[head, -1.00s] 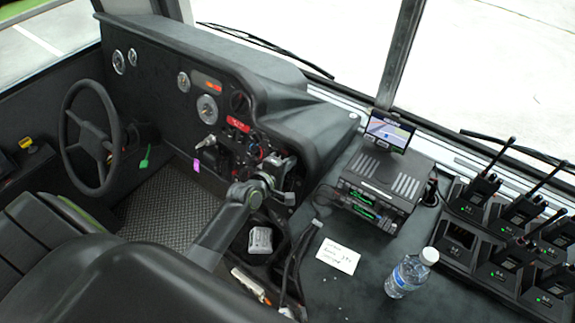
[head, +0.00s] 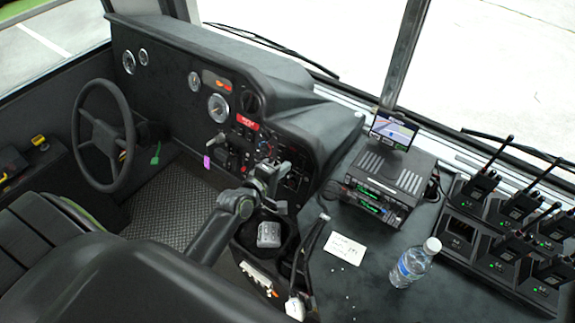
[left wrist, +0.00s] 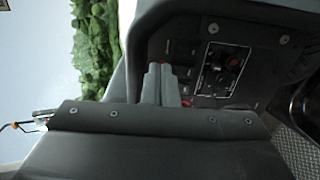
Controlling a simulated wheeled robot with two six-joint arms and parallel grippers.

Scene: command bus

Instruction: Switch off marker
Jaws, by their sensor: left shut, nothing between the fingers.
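The dashboard switch panel (head: 262,150) faces the driver's seat, right of the steering wheel. In the left wrist view a column of dark rocker switches (left wrist: 184,76) with small labels shows beside a round-knob panel (left wrist: 222,70). I cannot read which switch is the marker one. A small red spot shows by the fingertips and another lower in the column. My left gripper (head: 268,172) is shut and empty in front of the panel's right part. In the left wrist view its grey fingers (left wrist: 162,72) overlap the switch column's edge; contact cannot be told. My right gripper is out of view.
The steering wheel (head: 103,137) and seat (head: 130,285) are at left. A grey device (head: 269,234) sits in a holder below my gripper. A radio unit (head: 385,190), a card (head: 345,249), a bottle (head: 414,264) and handheld radios in chargers (head: 508,225) occupy the right console.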

